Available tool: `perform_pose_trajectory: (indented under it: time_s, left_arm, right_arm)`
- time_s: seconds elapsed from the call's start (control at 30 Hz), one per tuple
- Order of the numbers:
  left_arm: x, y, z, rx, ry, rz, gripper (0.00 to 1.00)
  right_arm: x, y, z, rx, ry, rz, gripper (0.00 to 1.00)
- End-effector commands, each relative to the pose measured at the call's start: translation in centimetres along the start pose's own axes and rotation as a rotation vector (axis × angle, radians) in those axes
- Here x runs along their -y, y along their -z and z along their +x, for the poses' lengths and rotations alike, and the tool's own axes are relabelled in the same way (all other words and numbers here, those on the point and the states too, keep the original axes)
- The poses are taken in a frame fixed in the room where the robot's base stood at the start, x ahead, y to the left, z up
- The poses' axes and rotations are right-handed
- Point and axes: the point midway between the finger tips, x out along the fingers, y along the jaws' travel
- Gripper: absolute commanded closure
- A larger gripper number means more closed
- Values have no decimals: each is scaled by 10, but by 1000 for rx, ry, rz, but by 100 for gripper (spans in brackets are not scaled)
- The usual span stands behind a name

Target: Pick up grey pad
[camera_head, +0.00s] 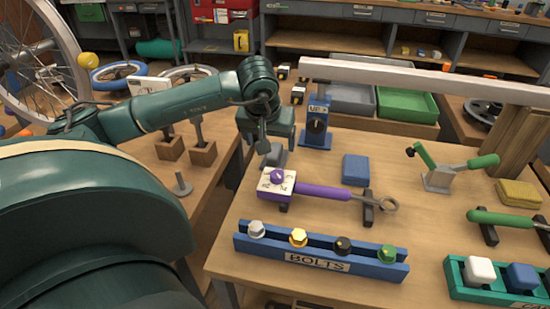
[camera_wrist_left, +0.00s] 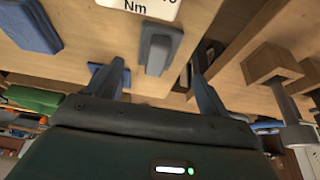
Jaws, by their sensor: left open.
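The grey pad (camera_head: 273,157) lies near the left edge of the wooden table, behind the purple-handled tool. It also shows in the left wrist view (camera_wrist_left: 158,50) as a small grey block with a raised middle. My left gripper (camera_head: 266,142) points down just above the pad and partly hides it. In the left wrist view my left gripper's (camera_wrist_left: 157,64) fingers are spread, with the pad between and just beyond the tips. The fingers hold nothing. I cannot tell how high they are above the pad. My right gripper is not in view.
The purple-handled wrench (camera_head: 318,191) with its white label lies in front of the pad. A blue stand (camera_head: 315,125) is behind it, under a long pale beam (camera_head: 420,78). A blue pad (camera_head: 355,170) is to the right. The blue bolt rack (camera_head: 320,262) stands in front.

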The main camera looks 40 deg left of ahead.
Motion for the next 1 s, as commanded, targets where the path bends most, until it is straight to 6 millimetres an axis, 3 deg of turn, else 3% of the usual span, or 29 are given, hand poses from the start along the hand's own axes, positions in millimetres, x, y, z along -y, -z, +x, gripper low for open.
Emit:
perform_pose_trajectory:
  time_s: [0.17, 0.47, 0.77, 1.0]
  left_arm:
    - [-1, -1, 12, 1, 1, 0, 20]
    - [-4, -4, 53, 1, 1, -1, 20]
    - [-5, -3, 57, -1, 0, 0, 20]
    - [-4, -3, 57, -1, 0, 0, 40]
  right_arm:
    - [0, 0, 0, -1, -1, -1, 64]
    - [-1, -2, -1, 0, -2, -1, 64]
    - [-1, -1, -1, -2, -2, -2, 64]
    - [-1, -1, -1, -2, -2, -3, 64]
